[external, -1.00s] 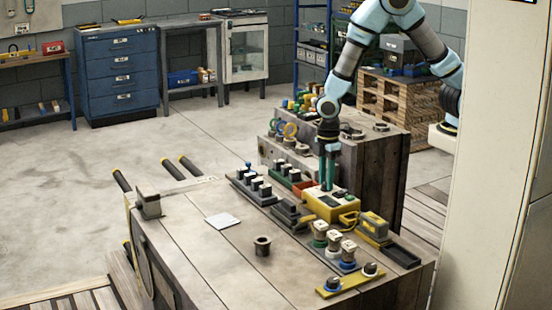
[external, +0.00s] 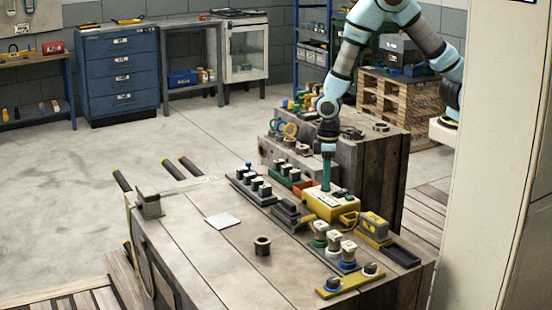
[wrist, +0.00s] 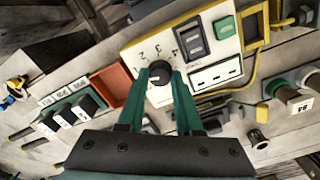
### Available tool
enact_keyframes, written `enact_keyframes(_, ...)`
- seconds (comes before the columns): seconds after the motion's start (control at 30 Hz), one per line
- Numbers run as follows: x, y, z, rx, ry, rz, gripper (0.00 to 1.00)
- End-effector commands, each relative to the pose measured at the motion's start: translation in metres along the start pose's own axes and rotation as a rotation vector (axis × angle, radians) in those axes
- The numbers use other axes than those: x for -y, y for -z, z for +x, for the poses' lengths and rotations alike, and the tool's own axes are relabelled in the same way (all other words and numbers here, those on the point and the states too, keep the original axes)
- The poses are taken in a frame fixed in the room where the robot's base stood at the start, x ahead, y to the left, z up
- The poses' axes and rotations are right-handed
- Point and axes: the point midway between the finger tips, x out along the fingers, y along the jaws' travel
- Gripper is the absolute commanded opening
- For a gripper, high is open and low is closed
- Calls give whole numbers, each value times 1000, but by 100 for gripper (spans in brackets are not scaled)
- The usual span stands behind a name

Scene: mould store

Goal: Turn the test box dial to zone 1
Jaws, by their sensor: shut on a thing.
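The test box (external: 331,205) is a yellow box with a pale top panel, standing on the wooden bench. In the wrist view its panel (wrist: 203,77) carries a dark dial (wrist: 157,73) with printed numbers around it, of which 2, 3 and 4 can be made out. A dark switch and a green button sit beside the dial. My gripper (wrist: 160,78) has green fingers and is shut on the dial, one finger on each side. In the external view my gripper (external: 327,185) points straight down onto the box top. The dial's pointer is partly hidden, so its setting is unclear.
A red-orange tray (wrist: 111,87) lies beside the box. Black-topped blocks (wrist: 71,116) stand in a row nearby. Several capped posts (external: 334,243) and a yellow-and-grey device (external: 374,225) stand close on the other side. The bench front around a white card (external: 222,220) is mostly clear.

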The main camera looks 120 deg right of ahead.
Motion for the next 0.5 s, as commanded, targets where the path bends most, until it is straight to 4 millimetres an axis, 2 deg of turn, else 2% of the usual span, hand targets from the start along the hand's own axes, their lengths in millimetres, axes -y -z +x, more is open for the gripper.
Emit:
enact_keyframes(0.2,0,1,-1,-3,1,106,0)
enact_keyframes(0.5,0,2,-1,-5,0,162,0)
